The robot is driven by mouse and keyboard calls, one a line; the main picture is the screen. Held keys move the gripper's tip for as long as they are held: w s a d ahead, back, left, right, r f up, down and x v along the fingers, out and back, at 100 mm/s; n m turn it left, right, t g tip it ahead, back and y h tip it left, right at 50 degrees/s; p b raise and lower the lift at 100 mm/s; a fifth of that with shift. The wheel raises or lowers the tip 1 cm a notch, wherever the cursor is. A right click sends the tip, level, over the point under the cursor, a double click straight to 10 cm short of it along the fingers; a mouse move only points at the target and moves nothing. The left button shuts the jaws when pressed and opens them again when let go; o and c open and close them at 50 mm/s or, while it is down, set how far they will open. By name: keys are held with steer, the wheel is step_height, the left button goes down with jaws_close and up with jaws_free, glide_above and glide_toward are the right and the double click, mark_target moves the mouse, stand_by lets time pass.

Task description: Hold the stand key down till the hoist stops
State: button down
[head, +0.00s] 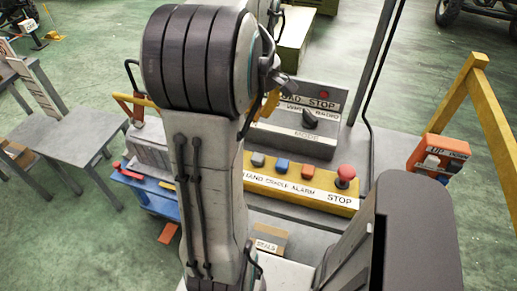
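A yellow key panel (300,190) stands in the middle, right of my arm. It carries a grey key (258,160), a blue key (282,164), an orange key (307,171) and a red mushroom button (345,174). Its label reads "...AND CRADLE ALARM STOP"; the start is cut off by my arm, and the grey key is nearest that first word. My gripper (279,80) shows only in part, as dark pieces past the right edge of my arm, above the panel and apart from the grey key in the picture. Its fingertips are not clear. No hoist can be made out.
A grey panel (290,138) with a dark rotary knob and red button stands behind. An orange box (438,155) marked "UP" sits right, beside a yellow frame (491,110). A carton (268,243) reads "SEALS".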

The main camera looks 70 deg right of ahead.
mark_target(259, 153)
steer(key=shift+r+n, duration=0.3)
steer(key=shift+n, duration=1.1)
steer(key=shift+f, duration=0.15)
step_height(259, 153, down, 14)
steer(key=shift+r, duration=0.15)
